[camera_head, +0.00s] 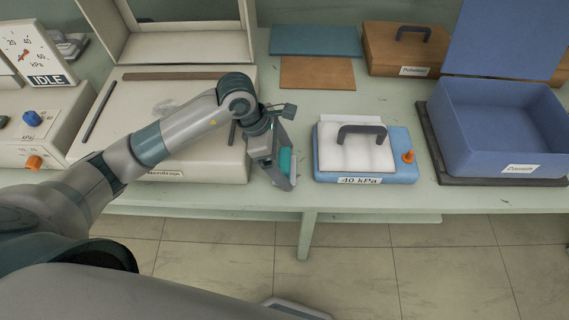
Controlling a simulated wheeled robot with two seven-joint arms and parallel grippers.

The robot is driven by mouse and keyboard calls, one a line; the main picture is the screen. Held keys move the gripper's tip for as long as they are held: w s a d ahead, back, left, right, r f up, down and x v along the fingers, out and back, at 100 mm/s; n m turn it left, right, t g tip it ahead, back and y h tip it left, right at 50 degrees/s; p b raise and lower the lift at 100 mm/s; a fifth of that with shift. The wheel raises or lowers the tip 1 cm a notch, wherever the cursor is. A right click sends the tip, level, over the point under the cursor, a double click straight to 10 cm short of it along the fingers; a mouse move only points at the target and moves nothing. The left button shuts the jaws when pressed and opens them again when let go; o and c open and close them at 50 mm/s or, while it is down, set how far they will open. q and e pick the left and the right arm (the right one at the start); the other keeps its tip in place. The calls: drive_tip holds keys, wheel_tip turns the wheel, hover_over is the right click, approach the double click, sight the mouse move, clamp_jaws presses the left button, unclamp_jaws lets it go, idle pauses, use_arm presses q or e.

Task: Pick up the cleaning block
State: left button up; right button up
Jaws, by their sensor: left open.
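No thing carries a readable cleaning-block label. A white block with a dark arched handle (355,153) sits on a blue tray (405,168) labelled "40 kPa", near the bench's front edge; it may be the cleaning block. My left gripper (284,178) is open and points down at the front edge, just left of the blue tray and apart from the handle. A teal patch shows at its fingers; I cannot tell whether it is a finger part or a separate thing. My right gripper is out of view.
A wooden block with a handle (384,58) stands at the back. Teal (315,40) and brown (318,73) flat panels lie left of it. An open blue box (490,165) is at right. A pale open-lidded machine (215,165) and a gauge panel (25,48) are at left.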

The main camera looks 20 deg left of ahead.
use_arm(q)
drive_tip(key=shift+c, duration=0.3)
drive_tip(key=c, duration=1.1)
drive_tip(key=shift+r, duration=0.15)
